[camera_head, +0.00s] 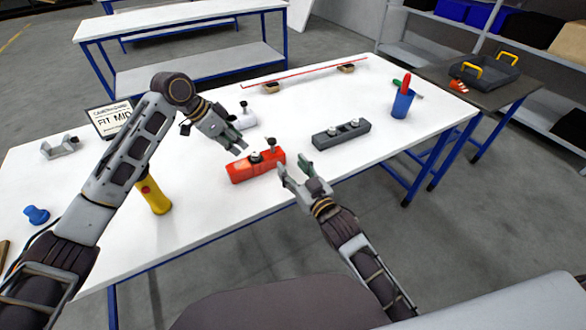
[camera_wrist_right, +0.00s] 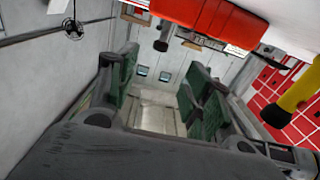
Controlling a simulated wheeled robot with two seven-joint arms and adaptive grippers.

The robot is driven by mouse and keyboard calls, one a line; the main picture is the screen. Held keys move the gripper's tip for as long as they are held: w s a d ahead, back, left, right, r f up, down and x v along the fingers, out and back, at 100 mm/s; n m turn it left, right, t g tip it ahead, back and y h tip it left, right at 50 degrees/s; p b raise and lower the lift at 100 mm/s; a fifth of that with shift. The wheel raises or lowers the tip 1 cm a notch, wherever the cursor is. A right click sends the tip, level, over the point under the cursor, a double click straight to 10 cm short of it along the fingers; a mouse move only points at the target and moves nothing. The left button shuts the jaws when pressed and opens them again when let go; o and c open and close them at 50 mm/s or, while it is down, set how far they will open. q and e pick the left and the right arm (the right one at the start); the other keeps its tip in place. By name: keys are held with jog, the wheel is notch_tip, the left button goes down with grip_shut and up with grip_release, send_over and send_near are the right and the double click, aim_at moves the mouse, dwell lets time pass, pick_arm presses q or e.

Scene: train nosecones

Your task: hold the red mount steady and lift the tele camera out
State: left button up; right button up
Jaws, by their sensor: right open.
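The red mount (camera_head: 257,172) lies on the white table in front of me. A dark round part (camera_head: 255,157) sits on its top, and a black-topped part (camera_head: 271,143) stands at its right end. I cannot tell which is the tele camera. My left gripper (camera_head: 241,151) is just behind and above the mount, its fingers slightly apart with nothing seen between them. My right gripper (camera_head: 292,168) is open and empty, just right of the mount. In the right wrist view the red mount (camera_wrist_right: 215,18) crosses the top, beyond the open green-padded fingers (camera_wrist_right: 160,72).
A blue cup (camera_head: 402,104) holds a red-handled tool. A yellow tool (camera_head: 154,196) stands near the left arm. Table front between yellow tool and red mount is clear.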

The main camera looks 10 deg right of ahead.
aim_at(274, 144)
jog(key=shift+w+a, duration=0.1)
jog(key=shift+w, duration=0.1)
dwell(0.4)
jog(key=shift+x, duration=6.75)
